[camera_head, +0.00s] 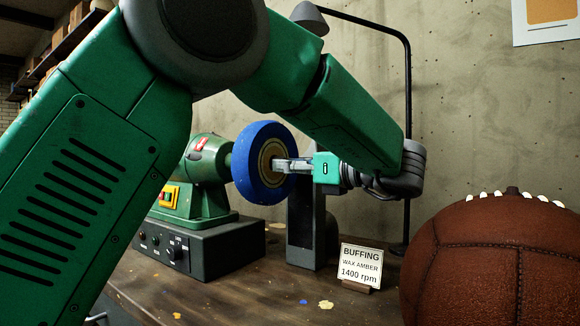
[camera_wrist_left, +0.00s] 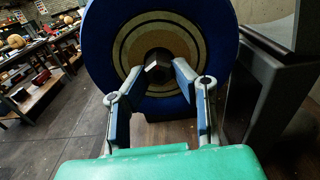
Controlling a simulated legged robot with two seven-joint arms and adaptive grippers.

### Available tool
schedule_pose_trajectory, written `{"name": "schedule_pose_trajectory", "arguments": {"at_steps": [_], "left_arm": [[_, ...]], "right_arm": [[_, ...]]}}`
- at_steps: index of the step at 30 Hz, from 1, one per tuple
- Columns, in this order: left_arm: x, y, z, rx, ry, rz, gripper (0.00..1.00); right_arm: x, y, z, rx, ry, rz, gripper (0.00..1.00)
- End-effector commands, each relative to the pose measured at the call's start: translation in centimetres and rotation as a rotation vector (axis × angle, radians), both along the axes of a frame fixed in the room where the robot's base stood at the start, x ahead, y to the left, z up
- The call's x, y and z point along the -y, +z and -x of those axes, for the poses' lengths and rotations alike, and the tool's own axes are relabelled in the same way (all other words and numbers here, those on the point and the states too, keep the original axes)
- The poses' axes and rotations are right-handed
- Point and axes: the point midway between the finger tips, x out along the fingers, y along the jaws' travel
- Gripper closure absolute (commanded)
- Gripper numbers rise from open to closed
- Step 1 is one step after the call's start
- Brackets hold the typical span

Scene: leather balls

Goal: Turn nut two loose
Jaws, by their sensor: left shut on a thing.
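The blue buffing wheel (camera_head: 250,182) with a tan centre is mounted on a green motor (camera_head: 197,178). In the left wrist view the wheel (camera_wrist_left: 103,55) fills the top, and a dark hex nut (camera_wrist_left: 158,64) sits at its hub. My left gripper (camera_head: 277,165) reaches the hub from the right side in the head view. In the wrist view its two fingers (camera_wrist_left: 157,75) lie on either side of the nut, shut on it. The nut is hidden behind the fingers in the head view. My right gripper is not in view.
A grey control box (camera_head: 205,250) supports the motor. A dark upright block (camera_head: 302,232) stands close beside the wheel. A "BUFFING" sign (camera_head: 360,266) stands on the wooden bench (camera_head: 250,297). A large brown leather ball (camera_head: 492,262) fills the right front.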

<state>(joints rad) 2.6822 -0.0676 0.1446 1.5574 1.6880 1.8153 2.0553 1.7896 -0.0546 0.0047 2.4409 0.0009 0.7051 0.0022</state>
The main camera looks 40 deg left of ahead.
Motion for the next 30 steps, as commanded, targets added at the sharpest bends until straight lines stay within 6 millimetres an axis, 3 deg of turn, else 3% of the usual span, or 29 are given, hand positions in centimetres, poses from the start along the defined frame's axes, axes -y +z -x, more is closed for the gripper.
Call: {"name": "schedule_pose_trajectory", "arguments": {"at_steps": [5,6,7,20,30], "left_arm": [[0.0,-0.4,-0.1,-0.006,0.000,0.008,1.00],[0.0,-0.4,-0.1,-0.006,0.000,0.007,0.67],[0.0,-0.4,0.0,-0.006,0.000,0.007,0.58],[0.9,0.0,-0.1,-0.001,-0.002,0.000,0.58],[7.6,-0.2,-1.0,-0.002,-0.003,0.000,0.58]], "right_arm": [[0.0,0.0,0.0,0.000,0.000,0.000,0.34],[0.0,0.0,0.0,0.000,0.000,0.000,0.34],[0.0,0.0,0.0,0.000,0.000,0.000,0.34],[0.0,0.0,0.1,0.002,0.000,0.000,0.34],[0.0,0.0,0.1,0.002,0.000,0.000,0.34]]}}
